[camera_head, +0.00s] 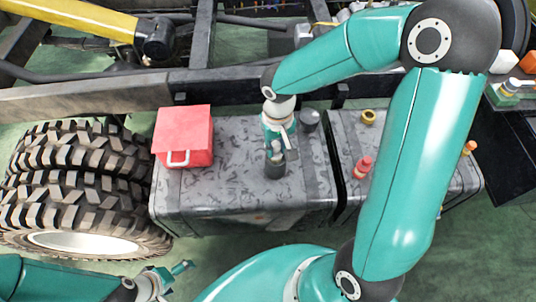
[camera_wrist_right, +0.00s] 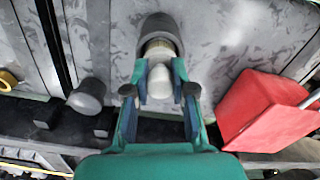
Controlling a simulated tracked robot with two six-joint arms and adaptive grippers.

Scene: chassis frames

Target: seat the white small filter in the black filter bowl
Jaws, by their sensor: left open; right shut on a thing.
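The black filter bowl (camera_head: 275,171) stands on the grey tank top, and in the right wrist view the bowl (camera_wrist_right: 158,27) is at the top middle. My right gripper (camera_head: 277,153) is right above it. In the wrist view my right gripper (camera_wrist_right: 160,75) is shut on the white small filter (camera_wrist_right: 160,80). The filter's ribbed, tan-banded end is at the bowl's mouth. I cannot tell how deep it sits. In the head view the filter is mostly hidden by the fingers. My left gripper (camera_head: 174,279) is open and empty at the lower left, away from the tank.
A red box (camera_head: 183,133) stands left of the bowl on the tank. A yellow ring (camera_head: 369,116) and a red bottle (camera_head: 363,167) are on the right-hand tank. A frame rail runs behind.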

